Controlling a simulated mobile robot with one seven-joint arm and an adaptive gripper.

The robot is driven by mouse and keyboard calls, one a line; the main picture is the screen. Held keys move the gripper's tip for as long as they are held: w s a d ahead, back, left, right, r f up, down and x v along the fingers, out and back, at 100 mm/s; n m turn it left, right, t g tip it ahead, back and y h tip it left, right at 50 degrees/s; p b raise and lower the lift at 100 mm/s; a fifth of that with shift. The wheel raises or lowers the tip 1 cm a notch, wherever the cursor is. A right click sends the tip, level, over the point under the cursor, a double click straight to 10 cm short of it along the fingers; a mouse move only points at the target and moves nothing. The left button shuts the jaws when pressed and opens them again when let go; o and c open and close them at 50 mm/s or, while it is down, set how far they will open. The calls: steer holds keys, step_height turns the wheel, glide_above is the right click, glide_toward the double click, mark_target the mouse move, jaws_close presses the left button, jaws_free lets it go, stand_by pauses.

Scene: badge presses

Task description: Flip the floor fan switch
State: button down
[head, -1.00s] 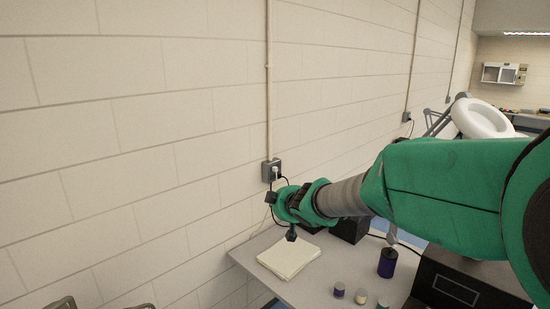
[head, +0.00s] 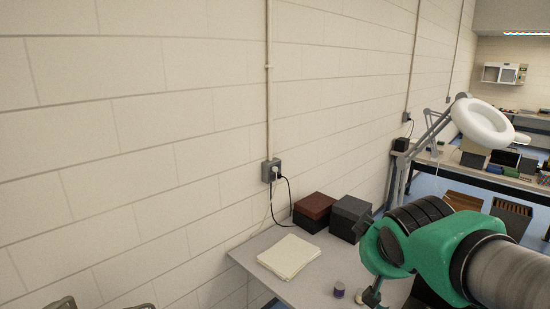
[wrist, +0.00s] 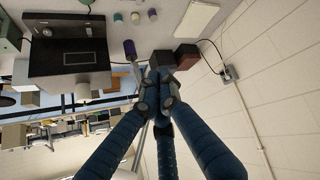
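I cannot make out a floor fan or its switch in either view. My gripper (wrist: 160,92) shows in the wrist view with long blue fingers and grey tips. The fingers run close together toward the tips, and I cannot tell whether they touch. I see nothing clearly held. Past the tips are a dark box (wrist: 162,60) and a red-brown box (wrist: 187,56) on the table. In the head view, my green wrist hangs over the table's right side, and the fingers are not clear there.
The grey table (head: 255,243) bears a paper stack (head: 289,256), a red-brown box (head: 314,208), a dark box (head: 348,219) and a purple-topped jar (head: 339,288). A wall outlet (head: 271,171) has a plugged cord. A white magnifier lamp (head: 483,124) stands at right. A black press-like machine (wrist: 70,57) shows in the wrist view.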

steer(key=s+f+m+g, duration=0.1)
steer(key=s+f, duration=0.1)
steer(key=s, duration=0.7)
steer(key=s+f+m+g+y, duration=0.1)
steer(key=s+f, duration=0.2)
steer(key=s, duration=0.6)
steer(key=shift+s+a+g, duration=0.15)
steer(key=shift+s+g, duration=0.2)
steer(key=shift+g, duration=0.05)
